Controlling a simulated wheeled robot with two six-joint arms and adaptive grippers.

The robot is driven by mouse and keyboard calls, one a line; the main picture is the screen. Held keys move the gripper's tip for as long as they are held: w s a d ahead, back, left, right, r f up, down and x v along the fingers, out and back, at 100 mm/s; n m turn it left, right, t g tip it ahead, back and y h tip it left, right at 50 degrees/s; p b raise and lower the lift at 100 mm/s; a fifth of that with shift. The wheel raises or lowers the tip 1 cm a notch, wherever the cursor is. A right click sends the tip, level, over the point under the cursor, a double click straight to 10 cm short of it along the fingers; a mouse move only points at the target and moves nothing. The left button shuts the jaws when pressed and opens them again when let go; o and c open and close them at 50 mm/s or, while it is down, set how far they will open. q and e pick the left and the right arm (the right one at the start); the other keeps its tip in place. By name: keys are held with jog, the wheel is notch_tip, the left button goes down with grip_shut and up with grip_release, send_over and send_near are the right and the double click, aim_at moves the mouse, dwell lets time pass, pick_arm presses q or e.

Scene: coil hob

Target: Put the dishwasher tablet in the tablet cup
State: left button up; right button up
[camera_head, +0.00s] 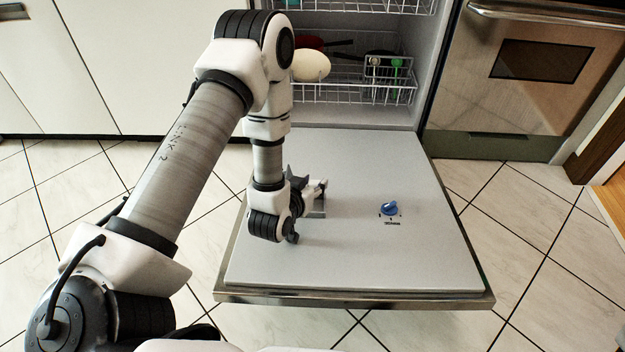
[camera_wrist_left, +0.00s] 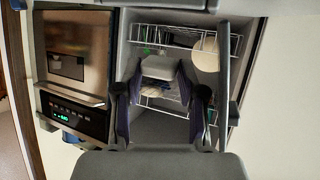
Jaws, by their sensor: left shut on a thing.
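My left gripper (camera_head: 318,191) is low over the inner face of the open dishwasher door (camera_head: 350,255), left of the blue dial. In the left wrist view its two dark fingers (camera_wrist_left: 162,92) are closed on a pale grey-white block (camera_wrist_left: 162,68), which looks like the dishwasher tablet. In the head view the tablet is hard to make out behind the fingers. A small grey box-like shape (camera_head: 319,209) on the door just below the fingertips may be the tablet cup; the gripper and arm partly hide it. My right gripper is not in view.
A blue dial (camera_head: 388,208) with dark lettering sits on the door. Behind are the dishwasher's wire racks (camera_head: 345,92) with a cream dish (camera_head: 310,65) and green-handled items. An oven (camera_head: 540,75) stands right. The door's right half is otherwise clear.

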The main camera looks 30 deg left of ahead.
aim_at(312, 184)
pick_arm(q)
jog(key=o, duration=0.9)
notch_tip(312, 184, up, 10)
dwell(0.6)
